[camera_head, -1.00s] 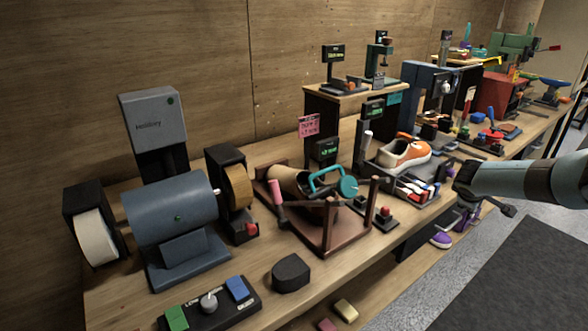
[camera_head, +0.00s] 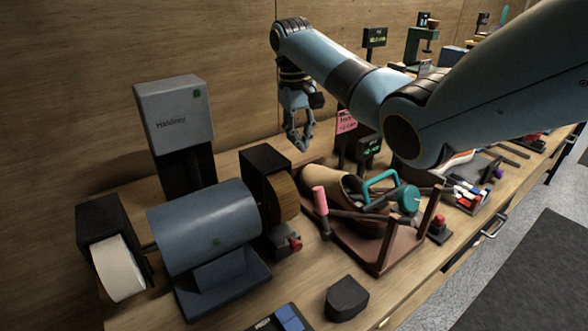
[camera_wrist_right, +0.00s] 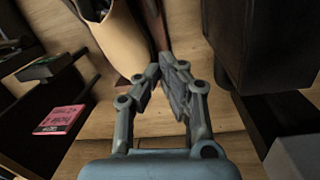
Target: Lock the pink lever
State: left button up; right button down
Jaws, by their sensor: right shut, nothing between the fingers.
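The pink lever (camera_head: 320,199) stands upright at the left side of a brown wooden frame (camera_head: 397,253) on the bench. A tan, tube-like piece (camera_head: 337,183) and a teal handled part (camera_head: 380,186) lie in this frame. My right gripper (camera_head: 303,147) hangs above and behind the lever, apart from it, fingers pointing down. Its fingertips are together and empty. In the wrist view the closed fingers (camera_wrist_right: 160,66) point toward the tan piece (camera_wrist_right: 112,38); I cannot make out the pink lever there. My left gripper is out of view.
A blue-grey grinder (camera_head: 205,232) with side wheels stands left of the frame. A dark block (camera_head: 346,298) sits in front. A pink note (camera_head: 347,122) is behind, and a red-button box (camera_head: 439,231) is at right.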

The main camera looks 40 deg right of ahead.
aim_at(322, 210)
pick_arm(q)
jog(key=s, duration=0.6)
pick_arm(e)
notch_tip(322, 210, down, 10)
jog(key=s, duration=0.1)
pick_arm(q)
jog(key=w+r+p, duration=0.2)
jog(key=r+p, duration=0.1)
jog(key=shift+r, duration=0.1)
pick_arm(e)
jog(key=s, duration=0.1)
jog(key=s+r, duration=0.1)
jog(key=s+a, duration=0.1)
jog(key=shift+s+r, duration=0.25)
jog(key=shift+r, duration=0.15)
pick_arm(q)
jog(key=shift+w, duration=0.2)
pick_arm(e)
jog(key=shift+w, duration=0.1)
